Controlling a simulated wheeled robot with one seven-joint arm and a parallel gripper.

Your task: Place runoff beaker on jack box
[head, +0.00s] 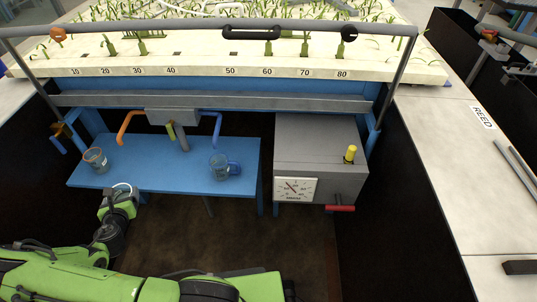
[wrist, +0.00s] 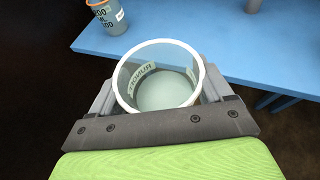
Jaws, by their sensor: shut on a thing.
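The runoff beaker (wrist: 160,92), clear with a white rim and a RUNOFF label, sits between the fingers of my gripper (wrist: 156,90) in the wrist view. My gripper (head: 120,196) is shut on it. In the head view the white rim of the beaker (head: 123,186) shows just in front of the blue bench's front edge, at left; most of its body is hidden. The jack box (head: 315,140) appears to be the grey box right of the bench, with a white dial on its front, a red handle and a yellow knob on top. Its top is otherwise bare.
The white flume bed (head: 230,65) overhangs the bench and box.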

